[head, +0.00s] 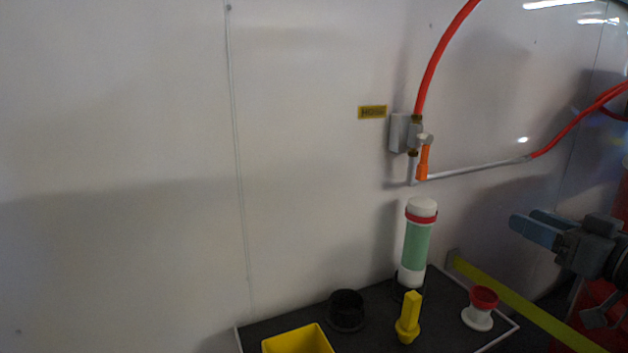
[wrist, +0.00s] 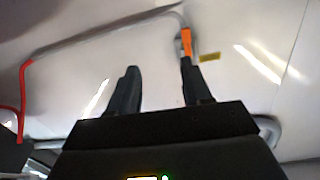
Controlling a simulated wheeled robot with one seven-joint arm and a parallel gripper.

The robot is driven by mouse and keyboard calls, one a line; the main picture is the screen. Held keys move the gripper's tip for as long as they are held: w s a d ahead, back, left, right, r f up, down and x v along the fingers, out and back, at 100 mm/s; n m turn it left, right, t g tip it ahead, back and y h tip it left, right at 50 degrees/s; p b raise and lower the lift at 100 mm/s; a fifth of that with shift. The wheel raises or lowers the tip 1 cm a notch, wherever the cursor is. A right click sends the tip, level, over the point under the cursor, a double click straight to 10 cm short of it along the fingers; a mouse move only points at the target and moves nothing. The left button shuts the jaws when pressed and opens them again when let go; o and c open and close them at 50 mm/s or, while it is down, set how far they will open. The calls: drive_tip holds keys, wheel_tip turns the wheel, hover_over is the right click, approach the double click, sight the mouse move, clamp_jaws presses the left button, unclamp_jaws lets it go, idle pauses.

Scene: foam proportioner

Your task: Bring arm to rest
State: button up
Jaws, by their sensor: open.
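My gripper (head: 530,228) is at the right of the head view, with its blue-grey fingers pointing left. It is above and to the right of the dark tray and apart from everything there. In the wrist view my gripper (wrist: 160,88) shows two dark fingers spread apart with nothing between them. The orange valve handle (wrist: 186,42) appears behind the right finger in that view. It also shows in the head view (head: 423,161), hanging down from the wall fitting.
The dark tray (head: 275,327) holds a green and white cylinder (head: 416,245), a yellow plug (head: 408,318), a red and white cup (head: 480,308), a black ring (head: 346,310) and a yellow bin (head: 298,341). A red hose (head: 440,58) hangs above. The left wall is bare.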

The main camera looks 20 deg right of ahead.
drive_tip(key=s+a+f+m+g+h, duration=0.1)
drive_tip(key=s+a+f, duration=0.1)
drive_tip(key=a+f, duration=0.4)
drive_tip(key=s+a+f+m+g+h, duration=0.1)
drive_tip(key=s+a+f+m, duration=0.15)
drive_tip(key=f, duration=0.65)
drive_tip(key=s+a+f+n+g, duration=0.1)
drive_tip(key=s+a+f, duration=0.5)
drive_tip(key=s+a, duration=0.6)
drive_tip(key=s+a+r+n+y, duration=0.1)
drive_tip(key=s+a+r+n, duration=0.1)
drive_tip(key=s+a, duration=0.3)
drive_tip(key=s+a+r+n+y, duration=0.1)
drive_tip(key=s+a+r, duration=0.15)
drive_tip(key=s, duration=0.55)
wheel_tip(320, 180, up, 16)
drive_tip(key=p, duration=1.6)
drive_tip(key=shift+a+f, duration=0.15)
drive_tip(key=shift+f, duration=0.05)
drive_tip(key=shift+c, duration=0.6)
